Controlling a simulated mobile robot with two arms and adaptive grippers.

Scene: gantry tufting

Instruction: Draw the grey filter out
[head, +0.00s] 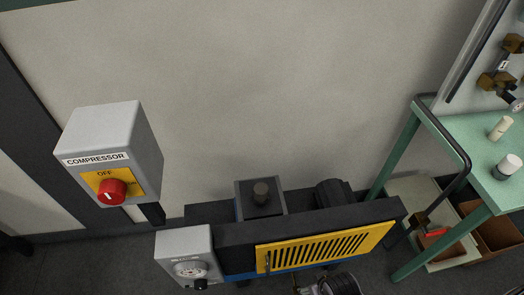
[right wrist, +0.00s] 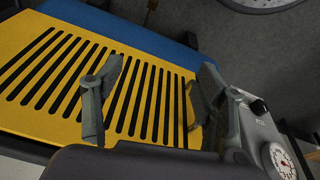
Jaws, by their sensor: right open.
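A yellow slotted panel (head: 325,246) covers the front of the dark machine; it fills much of the right wrist view (right wrist: 60,62). A small dark upright piece (head: 267,261) sits at its left end. No grey filter can be made out for sure; whatever lies behind the slots is hidden. My right gripper (right wrist: 152,100) is open in front of the panel, its fingers spread over the slots with nothing visible between them. Whether it touches the panel I cannot tell. My left gripper is not in view.
A grey box with a dial (head: 184,258) adjoins the panel's left end. A grey compressor switch box (head: 112,150) with a red knob stands farther left. A grey block with a dark knob (head: 261,192) rises behind the panel. A green bench (head: 470,165) stands right.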

